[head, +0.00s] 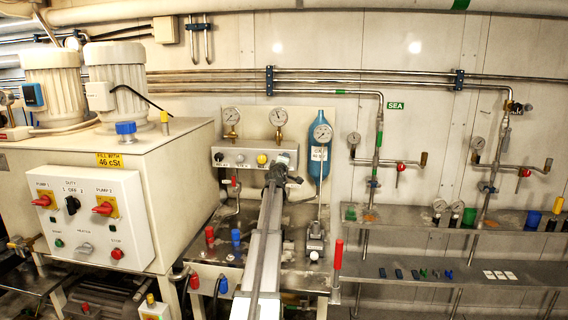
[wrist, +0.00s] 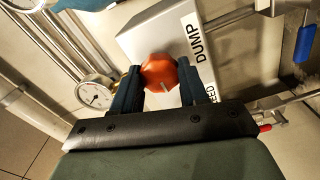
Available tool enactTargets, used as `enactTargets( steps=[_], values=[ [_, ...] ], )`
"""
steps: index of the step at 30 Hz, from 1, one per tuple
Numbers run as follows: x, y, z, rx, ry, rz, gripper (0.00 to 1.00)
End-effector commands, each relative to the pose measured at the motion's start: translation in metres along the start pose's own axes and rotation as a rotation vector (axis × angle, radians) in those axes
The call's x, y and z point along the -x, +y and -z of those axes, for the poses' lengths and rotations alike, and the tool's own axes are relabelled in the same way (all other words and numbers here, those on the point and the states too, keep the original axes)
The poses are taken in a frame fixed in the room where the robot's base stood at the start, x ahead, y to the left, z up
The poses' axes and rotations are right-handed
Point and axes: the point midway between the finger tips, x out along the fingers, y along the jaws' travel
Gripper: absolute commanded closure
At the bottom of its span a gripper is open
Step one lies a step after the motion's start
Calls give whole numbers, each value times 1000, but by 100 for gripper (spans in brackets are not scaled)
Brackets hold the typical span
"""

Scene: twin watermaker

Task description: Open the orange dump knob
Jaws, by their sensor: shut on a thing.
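The orange dump knob (wrist: 159,72) sits on a light grey panel box (wrist: 178,32), beside a label reading DUMP, in the wrist view. It has a pale pointer mark on its lower edge. My gripper (wrist: 163,76) has its two dark fingers on either side of the knob and is shut on it. In the head view, my gripper (head: 277,172) is at the right end of the grey panel box (head: 225,157). My arm and gripper hide the orange knob there. A yellow knob (head: 262,159) shows just left of my gripper.
Two gauges (head: 231,117) (head: 278,117) stand above the panel box. A blue cylinder (head: 319,165) with a gauge is close on the right. A red-handled lever (head: 338,255) stands at the lower right. In the wrist view, a blue valve handle (wrist: 304,44) is at the right.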

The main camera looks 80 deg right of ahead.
Motion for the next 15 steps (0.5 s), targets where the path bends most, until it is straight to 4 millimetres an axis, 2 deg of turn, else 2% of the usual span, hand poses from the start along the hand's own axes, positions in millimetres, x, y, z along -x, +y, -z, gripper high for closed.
enactTargets(
  steps=[8,9,15],
  values=[
    [0,0,0,-1,-1,1,87],
    [0,0,0,-1,-1,1,54],
    [0,0,0,-1,-1,1,35]
  ],
)
